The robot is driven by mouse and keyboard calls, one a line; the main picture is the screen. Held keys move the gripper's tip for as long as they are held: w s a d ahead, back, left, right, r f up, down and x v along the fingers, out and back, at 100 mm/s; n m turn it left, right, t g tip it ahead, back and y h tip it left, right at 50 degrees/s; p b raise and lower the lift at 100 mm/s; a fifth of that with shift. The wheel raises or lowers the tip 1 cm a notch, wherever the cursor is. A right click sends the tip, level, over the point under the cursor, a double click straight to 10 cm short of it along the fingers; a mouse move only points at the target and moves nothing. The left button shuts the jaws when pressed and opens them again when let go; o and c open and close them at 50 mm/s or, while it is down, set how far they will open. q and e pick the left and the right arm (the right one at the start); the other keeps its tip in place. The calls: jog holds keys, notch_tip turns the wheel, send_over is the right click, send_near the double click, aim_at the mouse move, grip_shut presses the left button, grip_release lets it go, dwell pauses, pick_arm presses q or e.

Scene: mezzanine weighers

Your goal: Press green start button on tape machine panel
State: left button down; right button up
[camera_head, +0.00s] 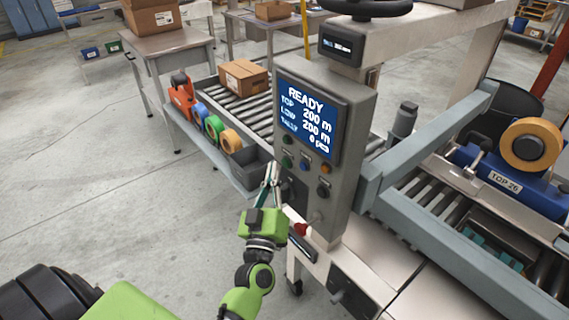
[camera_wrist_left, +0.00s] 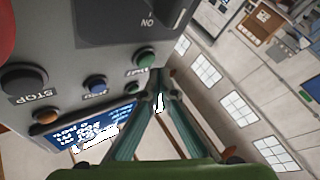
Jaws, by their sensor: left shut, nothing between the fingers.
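The tape machine panel (camera_head: 335,185) is a grey box with a lit display (camera_head: 308,118) reading READY. Several round buttons sit below the display, among them a green button (camera_head: 287,162). My right gripper is not in view.
A black button labelled STOP (camera_wrist_left: 24,78), a blue button (camera_head: 305,166) and an orange button (camera_head: 326,168) are close by. A roller conveyor (camera_head: 255,112) with a carton (camera_head: 243,77) runs behind. Floor at left is clear.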

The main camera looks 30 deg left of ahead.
pick_arm(q)
jog(key=shift+w, duration=0.15)
dwell(0.8)
jog(key=shift+w+d, duration=0.15)
jog(key=shift+w, duration=0.1)
